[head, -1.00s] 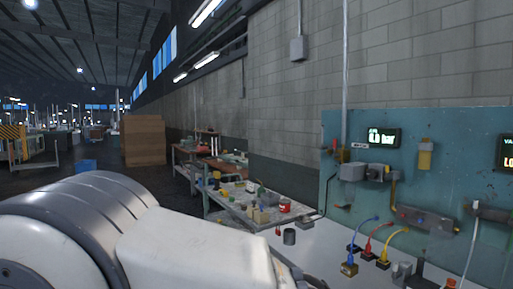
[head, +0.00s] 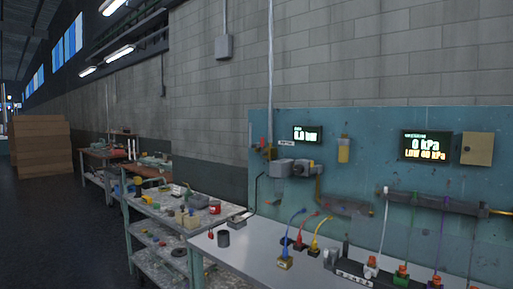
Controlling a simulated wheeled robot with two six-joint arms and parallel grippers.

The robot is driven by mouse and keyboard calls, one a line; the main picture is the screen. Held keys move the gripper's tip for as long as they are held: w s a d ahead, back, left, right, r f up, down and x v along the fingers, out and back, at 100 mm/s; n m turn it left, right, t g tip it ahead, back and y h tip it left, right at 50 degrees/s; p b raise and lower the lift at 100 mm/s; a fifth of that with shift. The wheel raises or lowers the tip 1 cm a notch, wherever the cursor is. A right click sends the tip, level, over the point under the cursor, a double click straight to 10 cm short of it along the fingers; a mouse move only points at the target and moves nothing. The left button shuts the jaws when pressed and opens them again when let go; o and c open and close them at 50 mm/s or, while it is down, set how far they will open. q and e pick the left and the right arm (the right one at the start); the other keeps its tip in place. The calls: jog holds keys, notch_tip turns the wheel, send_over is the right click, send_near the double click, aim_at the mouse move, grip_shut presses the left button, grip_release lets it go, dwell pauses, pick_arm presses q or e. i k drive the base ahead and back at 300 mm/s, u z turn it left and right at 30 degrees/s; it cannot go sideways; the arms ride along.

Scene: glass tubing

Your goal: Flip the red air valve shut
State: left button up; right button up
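A teal panel (head: 400,128) stands at the right against the block wall. A small red part (head: 262,144), likely the red air valve's handle, sits at the panel's upper left, beside a display reading in bar (head: 307,134). It is too small to tell which way the handle is turned. Grey box-shaped fittings (head: 283,167) and a yellow part (head: 344,150) are mounted to its right. Neither of my grippers is in view.
A stack of brown boxes (head: 42,145) is farther back. The dark floor at left is clear.

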aim_at(263, 153)
jog(key=u, duration=0.7)
jog(key=i, duration=1.15)
jog(key=u, duration=0.5)
jog(key=i, duration=0.85)
jog(key=z, duration=0.95)
jog(key=i, duration=1)
jog(key=z, duration=0.95)
